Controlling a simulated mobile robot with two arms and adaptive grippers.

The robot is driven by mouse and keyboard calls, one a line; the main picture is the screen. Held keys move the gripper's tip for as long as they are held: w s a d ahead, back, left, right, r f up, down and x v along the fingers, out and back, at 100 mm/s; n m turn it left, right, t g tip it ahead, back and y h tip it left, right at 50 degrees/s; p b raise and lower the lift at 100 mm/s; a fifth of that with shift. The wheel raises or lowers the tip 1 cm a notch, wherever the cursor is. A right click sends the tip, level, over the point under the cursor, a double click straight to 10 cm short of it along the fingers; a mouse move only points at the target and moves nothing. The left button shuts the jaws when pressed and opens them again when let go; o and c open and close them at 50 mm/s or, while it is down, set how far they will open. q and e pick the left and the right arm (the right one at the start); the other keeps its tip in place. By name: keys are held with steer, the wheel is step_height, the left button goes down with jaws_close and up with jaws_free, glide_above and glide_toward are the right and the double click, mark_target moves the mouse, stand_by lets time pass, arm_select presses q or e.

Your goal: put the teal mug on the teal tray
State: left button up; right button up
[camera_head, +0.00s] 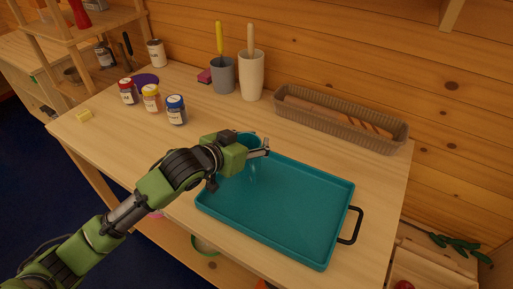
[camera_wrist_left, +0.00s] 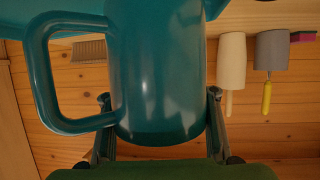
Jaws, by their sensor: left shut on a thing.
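The teal tray (camera_head: 290,215) lies on the wooden table, with a black handle at its right end. My left gripper (camera_head: 256,150) reaches in from the left to the tray's back left corner. It is shut on the teal mug (camera_head: 248,139), which is mostly hidden behind the gripper in the head view. In the left wrist view the mug (camera_wrist_left: 160,70) fills the middle between the two fingers, its handle to the left. The head view does not show clearly whether the mug touches the tray. My right gripper is not in view.
A long wicker basket (camera_head: 340,125) stands behind the tray. A grey cup (camera_head: 222,76) and a cream cup (camera_head: 251,80) hold utensils. The tray's middle is bare.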

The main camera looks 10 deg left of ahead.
arm_select(q)
steer(key=shift+w+f, duration=0.45)
steer(key=shift+f, duration=0.05)
steer(key=shift+c, duration=0.2)
step_height(320, 180, down, 2)
steer(key=shift+f+p, duration=0.15)
steer(key=shift+p, duration=0.15)
steer(key=shift+f, duration=0.4)
steer(key=shift+f, duration=0.1)
steer(key=o, duration=1.6)
steer(key=shift+f, duration=0.1)
